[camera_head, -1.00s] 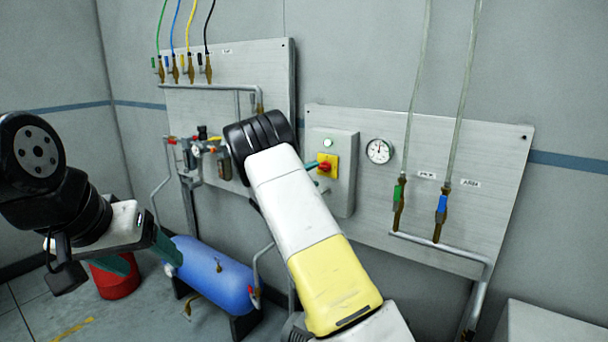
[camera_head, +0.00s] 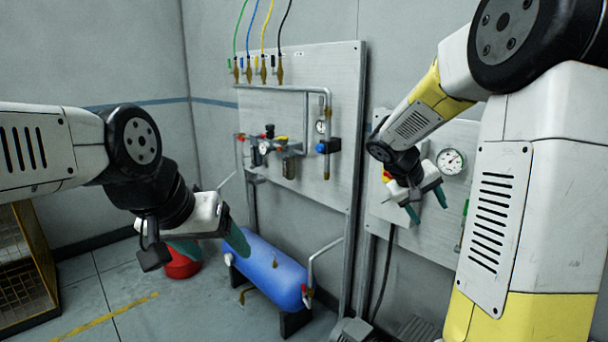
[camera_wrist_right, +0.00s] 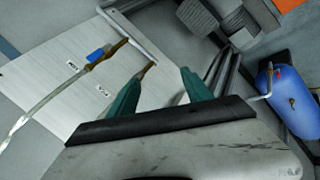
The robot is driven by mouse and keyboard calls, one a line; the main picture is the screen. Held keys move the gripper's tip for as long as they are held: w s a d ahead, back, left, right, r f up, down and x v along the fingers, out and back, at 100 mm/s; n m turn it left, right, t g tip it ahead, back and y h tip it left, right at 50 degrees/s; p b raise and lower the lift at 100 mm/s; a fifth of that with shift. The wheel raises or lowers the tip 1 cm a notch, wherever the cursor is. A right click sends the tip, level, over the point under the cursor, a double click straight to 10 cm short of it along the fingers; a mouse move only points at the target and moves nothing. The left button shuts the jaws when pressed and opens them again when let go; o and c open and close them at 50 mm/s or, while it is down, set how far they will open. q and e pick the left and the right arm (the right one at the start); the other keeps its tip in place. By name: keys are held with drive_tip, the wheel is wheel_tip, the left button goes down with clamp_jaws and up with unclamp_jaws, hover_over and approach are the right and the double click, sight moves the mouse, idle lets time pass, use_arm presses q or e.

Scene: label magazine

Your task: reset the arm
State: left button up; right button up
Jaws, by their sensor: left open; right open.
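My right arm comes in large from the right in the head view. Its gripper (camera_head: 427,205) has teal fingers spread apart and empty, pointing down in front of the right wall panel (camera_head: 466,135). In the right wrist view the same two fingers (camera_wrist_right: 162,78) stand apart with nothing between them, and the panel (camera_wrist_right: 55,100) lies beyond. My left gripper (camera_head: 212,243) is at the left, open and empty, above the floor and in front of the blue tank (camera_head: 265,268). The red and yellow switch is mostly hidden behind my right wrist.
A round gauge (camera_head: 450,161) sits on the right panel, close to my right gripper. The left panel (camera_head: 335,75) carries pipes and valves with coloured hoses. A red bucket (camera_head: 182,264) stands behind my left gripper. A caged box (camera_head: 25,265) is at the far left.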

drive_tip(key=s+a+r+t+y, duration=0.1)
drive_tip(key=s+a+y, duration=0.3)
drive_tip(key=s+a, duration=0.4)
drive_tip(key=s+a+r+t+y, duration=0.1)
drive_tip(key=s+a+r+y, duration=0.2)
drive_tip(key=s, duration=1.1)
drive_tip(key=a+y, duration=0.2)
drive_tip(key=a, duration=0.3)
drive_tip(key=shift+s+a+r+t, duration=0.15)
drive_tip(key=shift+a+r+t, duration=0.05)
drive_tip(key=shift+r+t, duration=0.15)
